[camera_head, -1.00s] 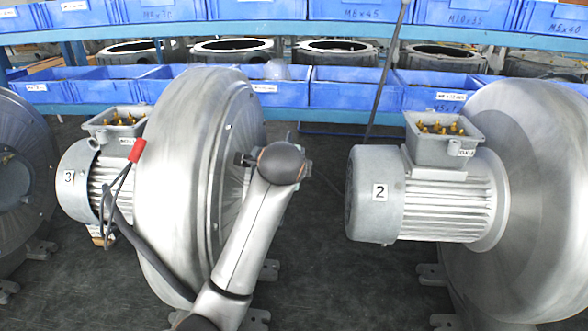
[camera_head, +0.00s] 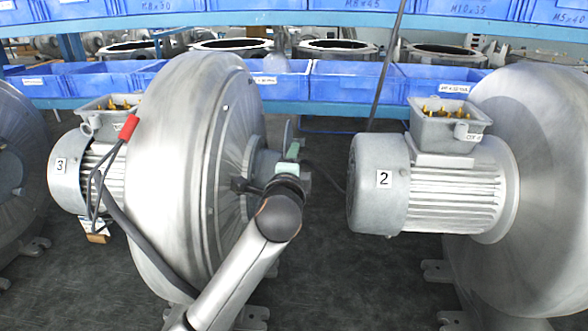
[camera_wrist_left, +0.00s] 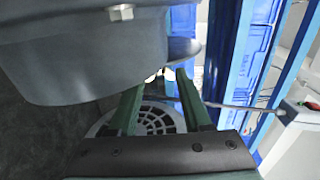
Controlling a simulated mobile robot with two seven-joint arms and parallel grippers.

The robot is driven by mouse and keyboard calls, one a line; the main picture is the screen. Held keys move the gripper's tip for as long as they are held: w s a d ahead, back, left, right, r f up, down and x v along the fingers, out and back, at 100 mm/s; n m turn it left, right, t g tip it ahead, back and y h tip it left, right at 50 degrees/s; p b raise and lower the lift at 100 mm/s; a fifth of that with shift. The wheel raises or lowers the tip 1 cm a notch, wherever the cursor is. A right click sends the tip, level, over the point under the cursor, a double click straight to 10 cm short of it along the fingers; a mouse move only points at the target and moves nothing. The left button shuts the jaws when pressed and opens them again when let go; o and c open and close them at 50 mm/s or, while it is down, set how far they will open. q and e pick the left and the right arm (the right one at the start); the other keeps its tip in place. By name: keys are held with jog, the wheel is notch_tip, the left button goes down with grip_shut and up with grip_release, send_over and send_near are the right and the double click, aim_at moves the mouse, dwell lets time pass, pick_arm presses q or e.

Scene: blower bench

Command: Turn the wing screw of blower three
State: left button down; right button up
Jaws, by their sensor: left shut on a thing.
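Blower three (camera_head: 185,170) is a big grey metal housing with a motor marked 3 on its left. My left arm comes up from the bottom in front of the housing. My left gripper (camera_head: 291,152) is at the right face of the blower, by its hub and a thin round plate. In the left wrist view its two green fingers (camera_wrist_left: 160,80) reach up to the edge of a grey metal part. They are shut on a small bright piece between the tips, which seems to be the wing screw; it is mostly hidden. My right gripper is not in view.
Blower two (camera_head: 430,190) stands to the right, with a gap of dark bench between. Part of another blower (camera_head: 18,175) is at the left edge. Blue bins (camera_head: 350,83) line the back. A thin dark rod (camera_head: 387,65) stands behind the gap.

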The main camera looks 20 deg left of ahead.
pick_arm(q)
jog(key=shift+f+t+b, duration=0.2)
jog(key=shift+t+b, duration=0.5)
jog(key=shift+b, duration=0.1)
jog(key=shift+c, duration=1.7)
grip_release()
jog(key=shift+r, duration=0.1)
jog(key=p+v, duration=0.3)
jog(key=v, duration=0.9)
jog(key=shift+s+d, duration=0.2)
jog(key=shift+s, duration=0.05)
